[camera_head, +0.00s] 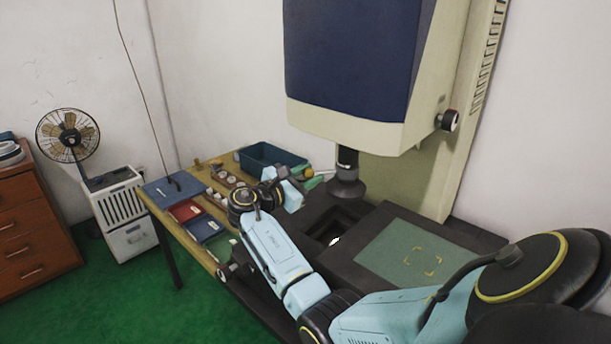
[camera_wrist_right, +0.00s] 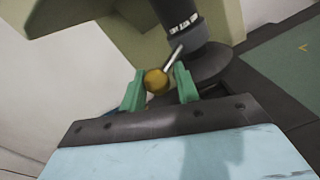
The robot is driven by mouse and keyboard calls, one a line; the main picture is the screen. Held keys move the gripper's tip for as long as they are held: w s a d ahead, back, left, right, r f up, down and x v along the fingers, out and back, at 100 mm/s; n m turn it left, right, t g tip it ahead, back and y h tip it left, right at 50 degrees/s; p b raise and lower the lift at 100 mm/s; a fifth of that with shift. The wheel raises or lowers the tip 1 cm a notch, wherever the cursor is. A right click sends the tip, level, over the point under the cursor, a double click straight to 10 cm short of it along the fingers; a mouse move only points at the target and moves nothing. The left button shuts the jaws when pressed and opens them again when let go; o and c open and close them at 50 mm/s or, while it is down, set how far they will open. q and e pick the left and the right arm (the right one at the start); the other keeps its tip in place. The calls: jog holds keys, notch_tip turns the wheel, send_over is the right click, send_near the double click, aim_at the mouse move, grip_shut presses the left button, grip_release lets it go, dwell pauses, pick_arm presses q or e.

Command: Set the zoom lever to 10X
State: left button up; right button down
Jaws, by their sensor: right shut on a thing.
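The zoom lever is a thin metal rod (camera_wrist_right: 173,58) with a round yellow knob (camera_wrist_right: 156,82). It sticks out from the dark lens barrel (camera_wrist_right: 187,38) under the big machine head. In the head view the knob (camera_head: 308,172) is small, left of the lens barrel (camera_head: 347,165). My right gripper (camera_wrist_right: 159,84) has its green fingers on both sides of the knob and is shut on it; it also shows in the head view (camera_head: 311,178). A white marked band (camera_wrist_right: 182,23) is on the barrel, but its figures are too small to read. My left gripper is out of view.
The beige and navy machine head (camera_head: 360,60) hangs above the lens. A dark base with a green plate (camera_head: 405,252) lies below right. A wooden table (camera_head: 154,204) with a blue bin (camera_head: 262,157) and several small trays stands to the left.

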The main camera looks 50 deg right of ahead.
jog(key=c, duration=1.4)
grip_release()
jog(key=shift+w+d+r, duration=0.15)
jog(key=shift+d+r, duration=0.1)
jog(key=shift+c, duration=0.2)
jog(key=shift+o, duration=1.2)
jog(key=shift+w+d+f, duration=0.15)
jog(key=shift+d+f, duration=0.05)
jog(key=shift+f, duration=0.05)
jog(key=shift+a, duration=0.1)
jog(key=shift+a, duration=0.15)
jog(key=a, duration=1.3)
jog(key=shift+w+b, duration=0.2)
jog(key=shift+b, duration=0.25)
